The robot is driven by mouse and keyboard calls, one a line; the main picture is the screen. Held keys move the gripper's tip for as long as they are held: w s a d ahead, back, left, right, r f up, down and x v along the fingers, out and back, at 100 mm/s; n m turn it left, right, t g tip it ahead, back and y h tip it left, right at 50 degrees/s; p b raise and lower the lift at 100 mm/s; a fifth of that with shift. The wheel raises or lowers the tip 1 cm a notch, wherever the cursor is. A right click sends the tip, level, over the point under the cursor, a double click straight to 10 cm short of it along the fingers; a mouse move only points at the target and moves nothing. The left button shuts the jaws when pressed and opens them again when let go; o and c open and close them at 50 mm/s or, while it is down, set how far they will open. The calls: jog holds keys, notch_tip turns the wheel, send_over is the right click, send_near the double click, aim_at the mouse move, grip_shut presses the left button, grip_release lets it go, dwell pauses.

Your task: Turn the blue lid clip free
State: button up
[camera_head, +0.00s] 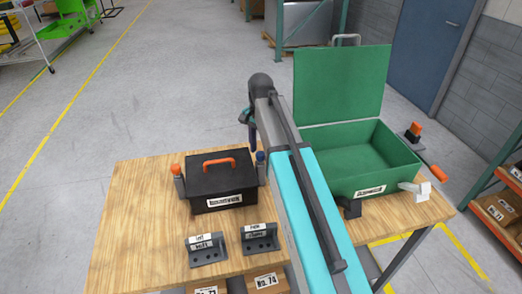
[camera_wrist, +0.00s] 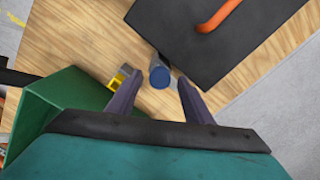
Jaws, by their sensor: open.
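The blue lid clip (camera_head: 260,158) stands upright at the right side of a black box (camera_head: 222,187) with an orange handle (camera_head: 219,161). In the wrist view the clip's round blue top (camera_wrist: 159,76) shows beside the black lid (camera_wrist: 205,45). My gripper (camera_wrist: 160,80) is open, its dark purple fingers on either side of the clip with gaps visible. In the head view my gripper (camera_head: 251,138) is partly hidden by my arm, just above the clip. An orange-topped clip (camera_head: 177,172) stands at the box's left side.
A green case (camera_head: 377,177) with its lid raised stands to the right. Two labelled dark brackets (camera_head: 207,252) (camera_head: 260,240) sit at the table's front. Bare wooden table (camera_head: 135,215) lies left of the black box.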

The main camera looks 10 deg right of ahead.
aim_at(261, 154)
notch_tip(261, 154, up, 14)
jog(key=b, duration=0.3)
jog(key=shift+f, duration=0.25)
dwell(0.3)
jog(key=shift+s, duration=0.1)
dwell(0.4)
